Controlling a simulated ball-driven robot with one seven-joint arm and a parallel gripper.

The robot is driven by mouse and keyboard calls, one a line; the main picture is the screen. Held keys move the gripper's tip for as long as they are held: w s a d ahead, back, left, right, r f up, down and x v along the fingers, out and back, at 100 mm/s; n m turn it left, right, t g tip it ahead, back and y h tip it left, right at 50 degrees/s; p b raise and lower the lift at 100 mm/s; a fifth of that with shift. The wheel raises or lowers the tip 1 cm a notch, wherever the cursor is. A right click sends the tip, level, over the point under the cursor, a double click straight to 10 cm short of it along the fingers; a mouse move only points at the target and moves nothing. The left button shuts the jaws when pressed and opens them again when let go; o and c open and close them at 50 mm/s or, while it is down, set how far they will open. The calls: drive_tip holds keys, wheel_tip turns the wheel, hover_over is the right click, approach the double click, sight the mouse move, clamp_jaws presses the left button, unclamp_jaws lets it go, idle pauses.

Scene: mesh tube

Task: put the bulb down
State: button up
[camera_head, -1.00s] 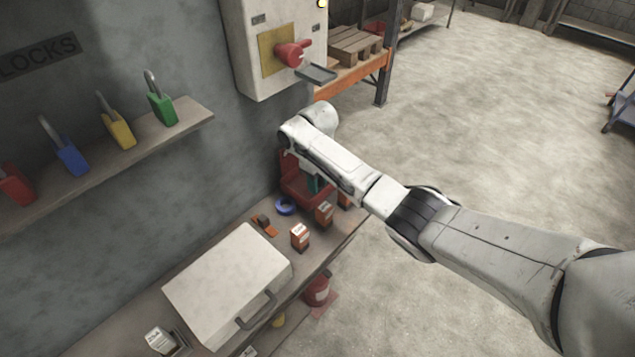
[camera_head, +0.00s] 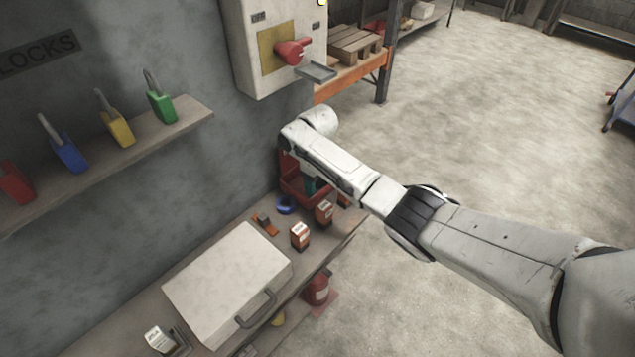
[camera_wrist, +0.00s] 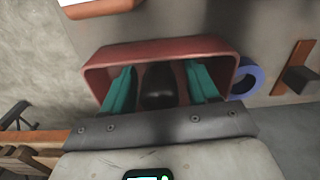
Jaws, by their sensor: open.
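A dark, rounded object, likely the bulb (camera_wrist: 159,86), is in the red bin (camera_wrist: 160,48) in the wrist view. My gripper (camera_wrist: 160,70) has its two teal fingers spread inside the bin, one on each side of the dark object. A gap shows between each finger and the object. I cannot tell whether the object rests on the bin's floor. In the head view, the red bin (camera_head: 292,181) stands at the far end of the bench against the wall. My arm covers much of it, and the bulb is hidden there.
A blue tape roll (camera_head: 285,205) and an orange tool (camera_head: 265,223) lie beside the bin. Small orange boxes (camera_head: 299,236) stand near the bench's front edge. A white case (camera_head: 225,285) fills the nearer bench. A wall cabinet with a red switch (camera_head: 290,52) is above.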

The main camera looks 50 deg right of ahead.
drive_tip(key=shift+r, duration=3.9)
